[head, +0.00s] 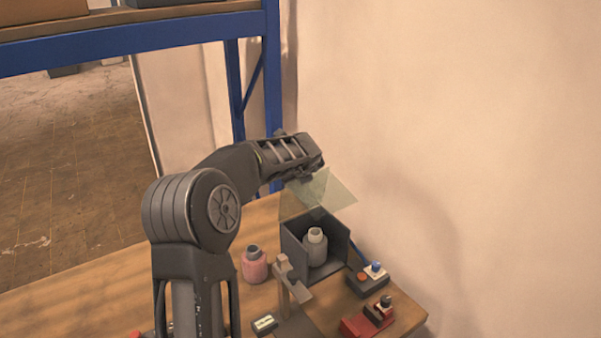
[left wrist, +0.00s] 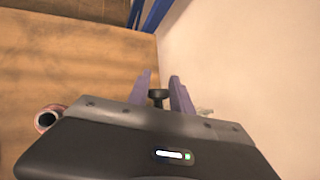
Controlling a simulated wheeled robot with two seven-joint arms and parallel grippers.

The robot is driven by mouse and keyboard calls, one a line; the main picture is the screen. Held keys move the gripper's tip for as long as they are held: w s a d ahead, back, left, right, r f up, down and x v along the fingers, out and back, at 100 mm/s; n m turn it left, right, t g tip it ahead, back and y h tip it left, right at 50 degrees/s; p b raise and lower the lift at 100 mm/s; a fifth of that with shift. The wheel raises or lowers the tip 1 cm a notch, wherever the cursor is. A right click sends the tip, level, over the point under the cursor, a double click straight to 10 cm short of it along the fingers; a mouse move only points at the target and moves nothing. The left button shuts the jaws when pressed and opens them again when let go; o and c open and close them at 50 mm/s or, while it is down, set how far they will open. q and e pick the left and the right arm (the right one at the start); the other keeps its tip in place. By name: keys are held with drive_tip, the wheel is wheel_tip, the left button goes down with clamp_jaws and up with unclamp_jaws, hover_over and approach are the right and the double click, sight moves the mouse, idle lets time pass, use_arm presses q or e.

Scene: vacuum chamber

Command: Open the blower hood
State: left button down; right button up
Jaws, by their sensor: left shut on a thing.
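The blower hood is a dark grey box (head: 341,240) on the wooden table, with a clear, slightly greenish lid (head: 338,190). The lid is raised and tilted above the box, whose top shows open. A grey bottle (head: 316,250) stands inside the box. My left gripper (head: 314,173) is at the lid's upper edge, above the box. In the left wrist view, my left gripper (left wrist: 161,82) has its two purple fingers shut on a small black knob (left wrist: 158,95). Most of the lid is hidden there. My right gripper is in neither view.
A pink bottle (head: 254,266) stands left of the box. A dark button box (head: 370,279) and a red device (head: 365,322) sit at right. A blue shelf frame (head: 150,38) and a wall (head: 470,130) lie close behind and right.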

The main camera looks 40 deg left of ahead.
use_arm(q)
drive_tip(key=shift+s+a+f, duration=0.1)
drive_tip(key=shift+s+f, duration=0.1)
drive_tip(key=shift+f, duration=0.25)
drive_tip(key=c, duration=1.2)
unclamp_jaws()
drive_tip(key=shift+o, duration=0.2)
drive_tip(key=shift+w+r, duration=0.1)
drive_tip(key=shift+r, duration=0.05)
drive_tip(key=shift+r, duration=0.15)
drive_tip(key=b+v, duration=0.2)
drive_tip(key=v, duration=0.5)
drive_tip(key=shift+s+d+r, duration=0.1)
drive_tip(key=shift+s+d, duration=0.1)
drive_tip(key=shift+s, duration=0.05)
